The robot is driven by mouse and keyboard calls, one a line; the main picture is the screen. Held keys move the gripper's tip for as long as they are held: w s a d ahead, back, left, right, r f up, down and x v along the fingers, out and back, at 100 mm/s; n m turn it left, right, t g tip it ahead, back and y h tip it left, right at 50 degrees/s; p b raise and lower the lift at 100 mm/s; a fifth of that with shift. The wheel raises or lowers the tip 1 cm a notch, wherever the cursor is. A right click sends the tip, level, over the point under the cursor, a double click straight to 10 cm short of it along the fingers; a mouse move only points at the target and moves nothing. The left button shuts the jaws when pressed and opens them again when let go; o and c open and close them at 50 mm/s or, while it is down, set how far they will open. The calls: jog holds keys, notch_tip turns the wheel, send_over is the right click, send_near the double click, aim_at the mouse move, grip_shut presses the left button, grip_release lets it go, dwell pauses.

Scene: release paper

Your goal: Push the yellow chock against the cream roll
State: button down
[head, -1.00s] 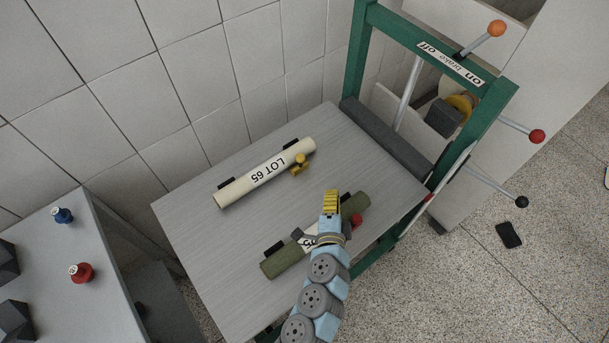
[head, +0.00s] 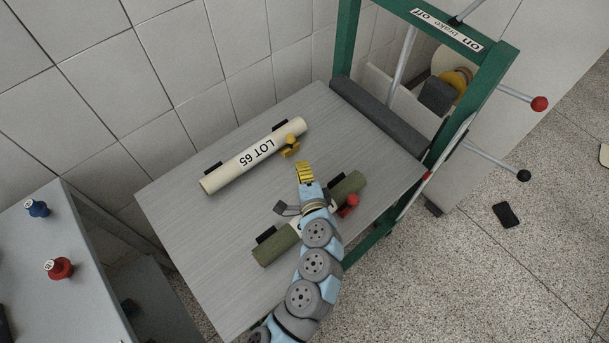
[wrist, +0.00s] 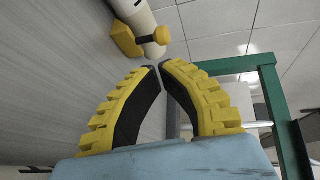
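The cream roll (head: 220,179), labelled LOT 65, lies on the grey table (head: 180,215) towards the wall. The yellow chock (head: 291,150), with a knob on top, stands at the near side of the roll's right end; I cannot tell whether they touch. My gripper (head: 303,164) is just short of the chock, with its yellow fingers pointing at it. In the wrist view the fingertips (wrist: 159,66) are together with nothing visible between them. The chock (wrist: 126,39) and the roll's end (wrist: 142,18) show beyond the tips.
A green roll (head: 272,247) lies under my arm, with a red-knobbed chock (head: 349,206) at its near side. Black stops sit beside both rolls. A green frame (head: 474,110) with levers stands at the table's right end. A side table (head: 75,225) holds blue and red knobbed pieces.

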aim_at(293, 142)
jog(key=b+x, duration=0.1)
jog(key=x, duration=0.6)
jog(key=shift+w, duration=0.35)
jog(key=shift+w+a+f, duration=0.1)
jog(key=shift+w+a, duration=0.1)
jog(key=shift+w, duration=0.25)
jog(key=shift+w, duration=0.1)
jog(key=shift+w+a+f, duration=0.15)
jog(key=shift+w+a, duration=0.1)
jog(key=shift+w, duration=0.2)
jog(key=p+v, duration=0.1)
jog(key=v, duration=1.3)
jog(key=shift+p, duration=0.4)
